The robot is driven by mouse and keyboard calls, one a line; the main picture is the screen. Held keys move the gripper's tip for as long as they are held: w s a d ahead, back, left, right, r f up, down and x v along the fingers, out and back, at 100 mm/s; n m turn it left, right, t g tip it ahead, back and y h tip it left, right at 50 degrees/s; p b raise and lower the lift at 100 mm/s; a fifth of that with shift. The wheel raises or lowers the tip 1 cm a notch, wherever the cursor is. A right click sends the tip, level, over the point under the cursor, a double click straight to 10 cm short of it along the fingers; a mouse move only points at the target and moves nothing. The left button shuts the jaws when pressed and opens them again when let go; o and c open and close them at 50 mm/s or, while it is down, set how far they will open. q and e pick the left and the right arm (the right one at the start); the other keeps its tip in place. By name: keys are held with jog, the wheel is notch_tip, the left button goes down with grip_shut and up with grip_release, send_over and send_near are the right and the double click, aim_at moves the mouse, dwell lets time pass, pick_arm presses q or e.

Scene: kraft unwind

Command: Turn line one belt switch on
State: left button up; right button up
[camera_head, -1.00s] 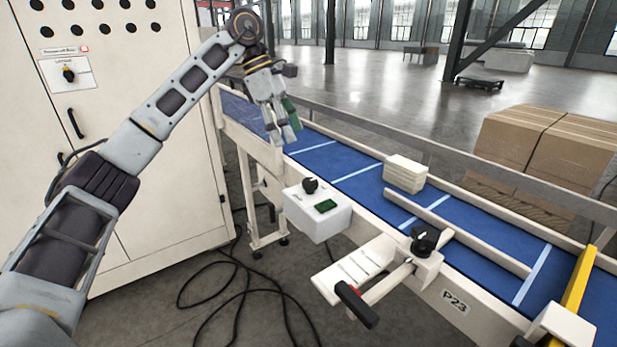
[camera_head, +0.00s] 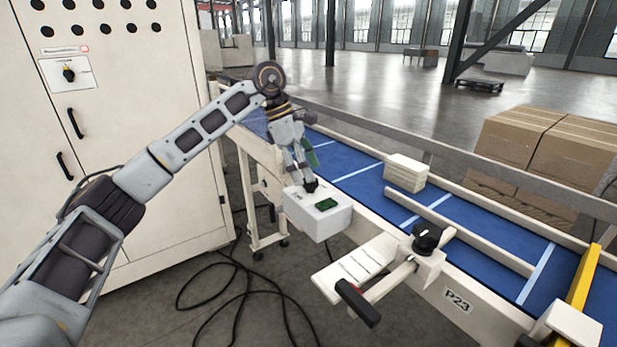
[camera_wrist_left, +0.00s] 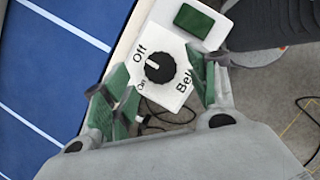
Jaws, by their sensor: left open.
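The belt switch is a black round knob (camera_wrist_left: 159,69) on a white control box (camera_head: 322,221) at the side of the conveyor. In the left wrist view, its pale pointer mark faces up-left toward the word "Off"; "On" is printed lower left and "Belt" lower right. My left gripper (camera_wrist_left: 158,72) is open, with its green-padded fingers on either side of the knob. I cannot tell if they touch it. In the head view, the left gripper (camera_head: 302,181) points down over the box and partly hides the knob. My right gripper is not in view.
A green rectangle (camera_head: 326,204) sits on the box beside the knob. The blue conveyor belt (camera_head: 350,180) runs behind, carrying a cream stack (camera_head: 405,172). A bracket with a black knob (camera_head: 426,237) stands to the right. A tall cabinet (camera_head: 150,180) stands left; cables lie on the floor.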

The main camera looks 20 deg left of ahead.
pick_arm(q)
jog(key=shift+x, duration=1.1)
jog(key=shift+f, duration=0.15)
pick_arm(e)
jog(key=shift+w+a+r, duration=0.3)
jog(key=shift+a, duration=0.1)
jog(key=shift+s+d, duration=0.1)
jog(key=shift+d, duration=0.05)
